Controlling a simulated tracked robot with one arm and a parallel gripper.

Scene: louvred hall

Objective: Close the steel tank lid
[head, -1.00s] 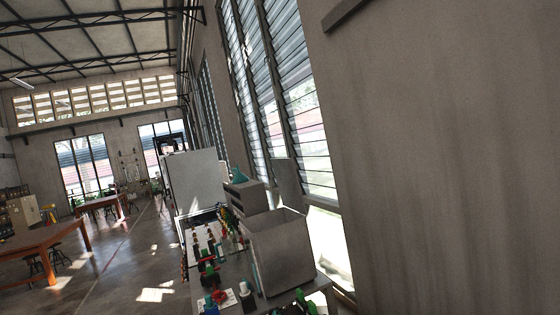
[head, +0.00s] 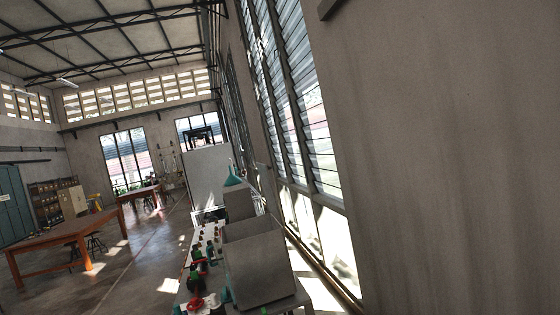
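The steel tank (head: 262,272) is a grey open-topped box at the near right end of a workbench, low in the middle of the head view. I look down into part of its inside. A thin grey upright panel (head: 264,182) behind its far right side looks like the raised lid, seen almost edge-on. I cannot make out its hinge. My gripper is not in view.
Several red and green valve-like fittings (head: 198,275) line the bench left of the tank. A grey box and a teal funnel (head: 233,177) stand behind it, then a tall grey cabinet (head: 207,175). A bare wall (head: 450,160) fills the right. Open floor and a wooden table (head: 65,232) lie left.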

